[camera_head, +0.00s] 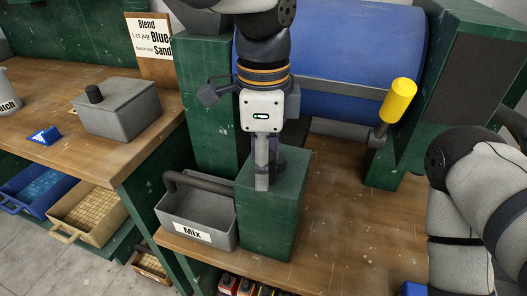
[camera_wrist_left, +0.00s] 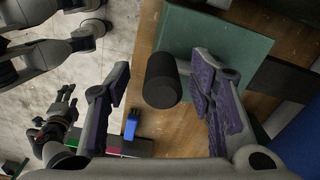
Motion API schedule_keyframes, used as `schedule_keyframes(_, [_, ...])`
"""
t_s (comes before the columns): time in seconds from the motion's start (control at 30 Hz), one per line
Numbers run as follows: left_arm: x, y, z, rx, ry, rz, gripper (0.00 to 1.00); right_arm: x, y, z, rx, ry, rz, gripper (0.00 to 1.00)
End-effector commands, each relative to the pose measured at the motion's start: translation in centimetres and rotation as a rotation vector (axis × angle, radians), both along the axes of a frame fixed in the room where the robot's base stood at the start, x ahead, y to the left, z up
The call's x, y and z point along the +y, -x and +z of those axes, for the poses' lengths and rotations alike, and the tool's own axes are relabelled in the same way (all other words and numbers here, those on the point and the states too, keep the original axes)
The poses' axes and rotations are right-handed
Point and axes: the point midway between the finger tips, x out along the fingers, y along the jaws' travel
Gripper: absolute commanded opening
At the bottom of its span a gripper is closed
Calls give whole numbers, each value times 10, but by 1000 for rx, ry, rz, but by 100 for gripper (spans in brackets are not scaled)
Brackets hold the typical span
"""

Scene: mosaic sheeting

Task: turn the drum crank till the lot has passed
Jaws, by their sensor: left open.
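The blue drum (camera_head: 340,70) lies between green uprights at the back of the bench. My right gripper is outside the head view; a blurred gripper-like shape (camera_wrist_left: 60,112) shows in the wrist view.
A grey bin marked Mix (camera_head: 195,222) stands left of the green block. The left bench holds a grey lidded box (camera_head: 118,112), a blue piece (camera_head: 44,135) and a jug (camera_head: 8,92). A sign (camera_head: 149,38) stands behind. Bench space right of the block is clear.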

Motion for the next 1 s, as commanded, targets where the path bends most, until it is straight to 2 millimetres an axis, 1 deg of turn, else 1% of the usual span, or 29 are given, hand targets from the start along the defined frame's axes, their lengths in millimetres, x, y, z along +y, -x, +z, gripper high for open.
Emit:
schedule_keyframes(0.1, [0, 0, -3, -1, 0, 1, 49, 0, 0, 0, 0, 0, 0, 43])
schedule_keyframes(0.27, [0, 0, -3, -1, 0, 1, 49, 0, 0, 0, 0, 0, 0, 43])
schedule_keyframes(0.37, [0, 0, -3, -1, 0, 1, 29, 0, 0, 0, 0, 0, 0, 43])
schedule_keyframes(0.4, [0, 0, -3, -1, 0, 1, 20, 0, 0, 0, 0, 0, 0, 43])
schedule_keyframes(0.47, [0, 0, -3, -1, 0, 0, 6, 0, 0, 0, 0, 0, 0, 43])
schedule_keyframes(0.5, [0, 0, -3, -1, 0, 0, 3, 0, 0, 0, 0, 0, 0, 43])
schedule_keyframes(0.67, [-2, 1, -2, -2, 0, 0, 3, 0, -1, 1, -5, 0, 0, 43])
schedule_keyframes(0.83, [-24, 3, -1, -5, -1, -3, 3, 0, -7, 7, -25, 0, 0, 43])
schedule_keyframes(1.0, [-46, -3, -4, -1, 2, 0, 3, 0, -4, 4, -13, 0, 0, 43])
